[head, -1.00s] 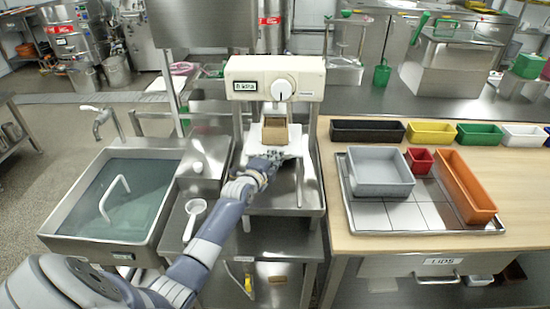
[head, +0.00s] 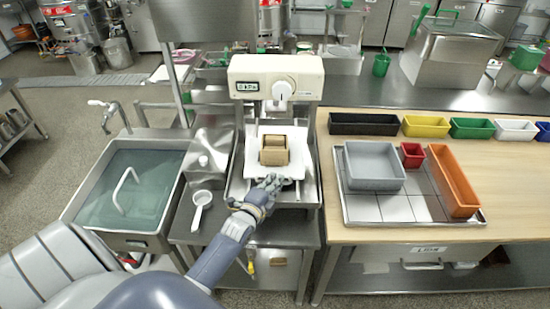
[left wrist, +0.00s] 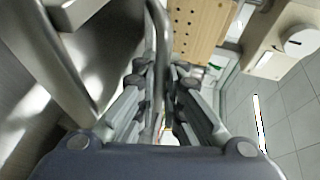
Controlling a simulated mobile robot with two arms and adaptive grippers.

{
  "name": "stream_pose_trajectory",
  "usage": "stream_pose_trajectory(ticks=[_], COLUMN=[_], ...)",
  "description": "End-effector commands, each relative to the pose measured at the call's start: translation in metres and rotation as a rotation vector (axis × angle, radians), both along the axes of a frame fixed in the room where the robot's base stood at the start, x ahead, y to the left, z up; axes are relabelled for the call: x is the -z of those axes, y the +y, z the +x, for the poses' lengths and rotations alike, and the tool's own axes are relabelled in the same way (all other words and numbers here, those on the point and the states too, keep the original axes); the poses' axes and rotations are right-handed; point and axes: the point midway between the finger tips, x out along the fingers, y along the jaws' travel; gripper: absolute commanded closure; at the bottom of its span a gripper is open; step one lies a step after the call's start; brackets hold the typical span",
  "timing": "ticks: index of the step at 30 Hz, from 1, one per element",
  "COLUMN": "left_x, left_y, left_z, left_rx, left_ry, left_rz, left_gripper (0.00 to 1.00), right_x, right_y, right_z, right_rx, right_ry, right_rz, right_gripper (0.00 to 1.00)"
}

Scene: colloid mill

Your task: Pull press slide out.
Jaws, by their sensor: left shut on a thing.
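The cream press (head: 276,76) with a dial and display stands at the middle of the head view. Its white slide (head: 290,171) sticks out toward me from under the press head. A brown wooden mould (head: 275,150) sits on the slide; its perforated side also shows in the left wrist view (left wrist: 198,30). My left gripper (head: 268,184) is at the slide's front edge. In the left wrist view its fingers (left wrist: 163,82) are shut on a bent metal bar handle (left wrist: 158,35). The fingers hide part of the handle. My right gripper is not in view.
A water-filled sink (head: 130,185) and a white ladle (head: 200,208) are to the left. On the right, a wooden table (head: 330,185) bears a steel tray (head: 385,222) with grey, red and orange bins. The steel top in front of the press is mostly clear.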

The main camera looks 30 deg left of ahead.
Motion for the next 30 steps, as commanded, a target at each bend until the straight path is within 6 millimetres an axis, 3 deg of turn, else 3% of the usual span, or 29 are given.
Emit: stream_pose_trajectory(ticks=[1,6,12,27,28,30], left_x=[-0.003,-0.002,0.0,0.002,0.003,0.003], left_y=[-0.006,-0.021,-0.031,-0.035,-0.035,-0.036], left_z=[-0.011,-0.035,-0.052,-0.058,-0.058,-0.059], left_rx=[-0.001,-0.001,-0.002,-0.001,-0.001,-0.001], left_ry=[0.006,0.003,0.002,0.004,0.004,0.005], left_rz=[-0.003,-0.002,0.0,-0.001,-0.001,-0.002], left_gripper=[1.0,1.0,1.0,1.0,0.87,0.71], right_x=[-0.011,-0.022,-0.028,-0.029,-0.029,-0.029], right_y=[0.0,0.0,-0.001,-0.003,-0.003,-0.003], right_z=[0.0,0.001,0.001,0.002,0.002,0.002], right_rx=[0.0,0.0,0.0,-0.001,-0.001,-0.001], right_ry=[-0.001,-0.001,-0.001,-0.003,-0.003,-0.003], right_rz=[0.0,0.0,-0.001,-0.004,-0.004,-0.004], right_gripper=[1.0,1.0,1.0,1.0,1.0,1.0])
